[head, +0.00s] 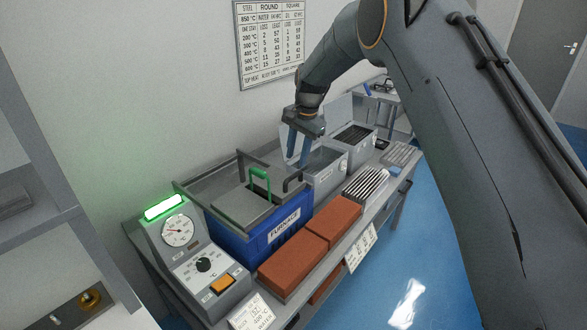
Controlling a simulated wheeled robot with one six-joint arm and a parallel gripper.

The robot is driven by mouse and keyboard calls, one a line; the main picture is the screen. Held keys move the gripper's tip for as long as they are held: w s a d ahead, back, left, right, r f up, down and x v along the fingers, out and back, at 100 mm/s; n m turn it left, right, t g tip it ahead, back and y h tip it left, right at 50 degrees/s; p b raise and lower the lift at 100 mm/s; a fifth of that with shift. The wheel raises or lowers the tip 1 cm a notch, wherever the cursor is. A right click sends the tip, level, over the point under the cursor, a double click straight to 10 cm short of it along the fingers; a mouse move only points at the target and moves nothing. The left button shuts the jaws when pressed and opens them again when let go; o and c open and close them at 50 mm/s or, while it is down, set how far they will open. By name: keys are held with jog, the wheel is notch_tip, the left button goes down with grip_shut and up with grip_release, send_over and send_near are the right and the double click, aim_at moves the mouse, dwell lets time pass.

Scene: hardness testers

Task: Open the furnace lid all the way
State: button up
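The blue furnace (262,245), labelled FURNACE, stands on the bench left of centre. Its grey lid (240,206) lies flat over the top. A green handle (261,176) stands up at the lid's right side. Dark bent bars rise behind and to the right of the lid. My gripper (299,162) points down, to the right of and beyond the handle, over or near the grey tanks. Its two blue-grey fingers are apart with nothing visible between them. It appears clear of the handle and lid.
Red-brown bricks (309,240) lie along the bench front. A control box (200,262) with dial and knob stands left of the furnace. Grey tanks (325,172) and a ribbed rack (366,184) are to the right. A wall chart (270,45) hangs behind. Blue floor is open at right.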

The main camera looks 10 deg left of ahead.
aim_at(293, 176)
jog(key=shift+p+x, duration=1.25)
jog(key=shift+x, duration=2.6)
jog(key=shift+c, duration=0.5)
grip_shut()
